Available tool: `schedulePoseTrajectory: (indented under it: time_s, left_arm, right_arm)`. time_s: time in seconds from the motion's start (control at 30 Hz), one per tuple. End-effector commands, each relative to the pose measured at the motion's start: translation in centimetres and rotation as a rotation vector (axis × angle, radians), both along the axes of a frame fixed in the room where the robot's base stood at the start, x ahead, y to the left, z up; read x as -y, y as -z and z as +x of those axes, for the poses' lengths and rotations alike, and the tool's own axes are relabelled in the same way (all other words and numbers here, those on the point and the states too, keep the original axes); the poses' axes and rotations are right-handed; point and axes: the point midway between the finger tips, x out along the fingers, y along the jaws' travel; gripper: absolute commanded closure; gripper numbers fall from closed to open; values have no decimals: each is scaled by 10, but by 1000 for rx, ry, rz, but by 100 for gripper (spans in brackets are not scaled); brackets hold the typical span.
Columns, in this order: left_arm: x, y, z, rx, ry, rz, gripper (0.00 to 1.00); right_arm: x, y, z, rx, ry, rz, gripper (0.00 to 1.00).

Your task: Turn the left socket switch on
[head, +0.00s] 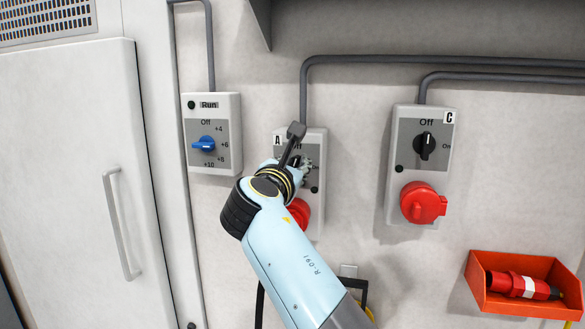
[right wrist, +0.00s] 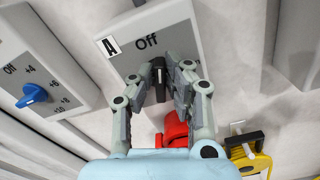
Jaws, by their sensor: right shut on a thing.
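The left socket box, marked A (head: 318,140), is grey and mounted on the wall. My right arm and gripper (head: 296,163) cover much of it in the head view. In the right wrist view its black switch knob (right wrist: 159,76) sits below the word Off and points roughly toward it. My right gripper (right wrist: 168,74) is shut on this knob, one finger on each side. The box's red socket (right wrist: 176,128) shows below, partly hidden by the fingers. My left gripper is not in view.
Socket box C (head: 405,155) with its own black knob and red socket is to the right. A Run dial box (head: 228,160) with a blue knob is to the left. An orange bin (head: 478,281) holds a red plug (head: 510,285). A white door (head: 75,180) stands far left.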

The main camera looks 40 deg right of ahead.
Motion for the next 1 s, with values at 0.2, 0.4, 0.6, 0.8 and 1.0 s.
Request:
schedulePoseTrajectory:
  time_s: [0.2,0.4,0.6,0.8,1.0]
  left_arm:
    - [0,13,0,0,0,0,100]
    - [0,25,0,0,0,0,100]
    - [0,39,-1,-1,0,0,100]
    - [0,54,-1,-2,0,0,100]
    - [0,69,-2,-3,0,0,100]
  right_arm:
    - [2,4,-2,154,1,133,100]
    - [3,7,-4,299,0,258,100]
    - [4,9,-5,445,0,381,100]
    - [5,11,-6,588,1,504,100]
    - [5,14,-6,722,1,619,100]
